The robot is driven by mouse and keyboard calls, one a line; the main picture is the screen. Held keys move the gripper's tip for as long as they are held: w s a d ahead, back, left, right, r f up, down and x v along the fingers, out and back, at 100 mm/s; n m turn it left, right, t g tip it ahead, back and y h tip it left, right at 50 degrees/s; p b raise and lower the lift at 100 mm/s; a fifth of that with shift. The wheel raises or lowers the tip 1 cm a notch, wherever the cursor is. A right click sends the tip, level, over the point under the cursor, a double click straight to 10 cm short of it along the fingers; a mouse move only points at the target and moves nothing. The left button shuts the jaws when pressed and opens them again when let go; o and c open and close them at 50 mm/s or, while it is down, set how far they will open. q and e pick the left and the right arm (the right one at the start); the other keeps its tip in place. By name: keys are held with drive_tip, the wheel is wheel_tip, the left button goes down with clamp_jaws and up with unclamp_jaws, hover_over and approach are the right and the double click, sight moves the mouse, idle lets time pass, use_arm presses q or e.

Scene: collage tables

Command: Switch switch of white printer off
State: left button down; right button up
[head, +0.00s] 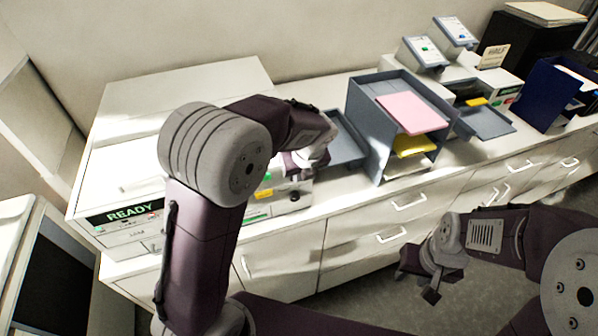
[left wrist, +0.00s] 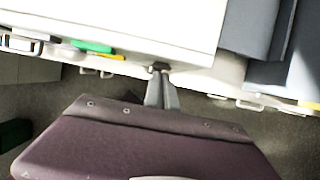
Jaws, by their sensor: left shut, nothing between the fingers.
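The white printer (head: 180,92) stands on the left of the long cabinet, with a lit READY panel (head: 125,213) on its front. A small dark switch (head: 295,196) is on the front at its right end. My left arm covers much of the printer's front. My left gripper (head: 294,176) is shut and empty, just above the switch in the head view. In the left wrist view its fingertips (left wrist: 160,72) are at the printer's front edge (left wrist: 150,50), by a small dark part; contact cannot be told. My right gripper (head: 420,285) is open and empty, low in front of the drawers.
A grey tray (head: 345,150) lies right of the printer. A grey paper sorter (head: 365,125) with pink and yellow sheets stands beyond it. A second white device (head: 480,72) with trays and a blue holder (head: 545,92) are further right. The floor in front is clear.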

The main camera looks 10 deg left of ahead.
use_arm(q)
drive_tip(key=r+p, duration=0.1)
drive_tip(key=p, duration=0.1)
drive_tip(key=shift+w+a+r+p, duration=0.1)
drive_tip(key=shift+w+r+p, duration=0.15)
drive_tip(key=shift+r+p, duration=0.15)
idle(0.6)
